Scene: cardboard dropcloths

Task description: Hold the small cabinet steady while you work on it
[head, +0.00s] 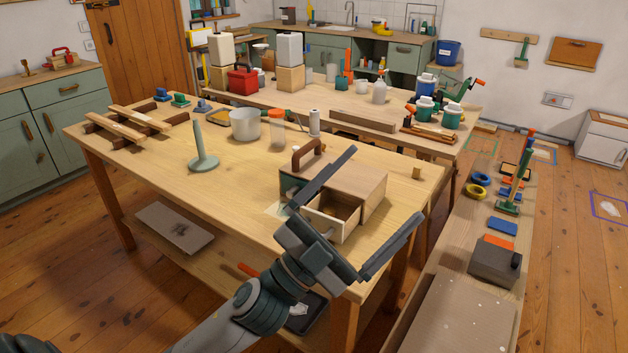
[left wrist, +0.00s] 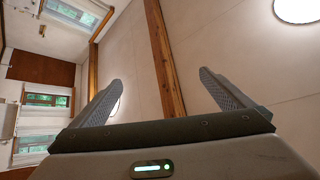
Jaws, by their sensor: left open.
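The small cabinet (head: 362,180) is a wooden box with a drawer (head: 335,222), standing near the front right edge of the workbench in the head view. The drawer is pulled partly out and looks mostly empty, with a small brown thing inside. My left gripper (head: 384,184) is open, its fingers spread wide in front of the cabinet in the picture. One finger covers part of the cabinet's left side; I cannot tell whether it touches. In the left wrist view the gripper (left wrist: 160,78) is open and empty, facing the ceiling. My right gripper is not in view.
The workbench (head: 150,160) also holds a green stand (head: 204,160), a grey pot (head: 244,124), an orange-topped jar (head: 277,132) and wooden rails (head: 130,125) at the left. A low bench (head: 455,310) with tools runs along the right. The workbench's front left is clear.

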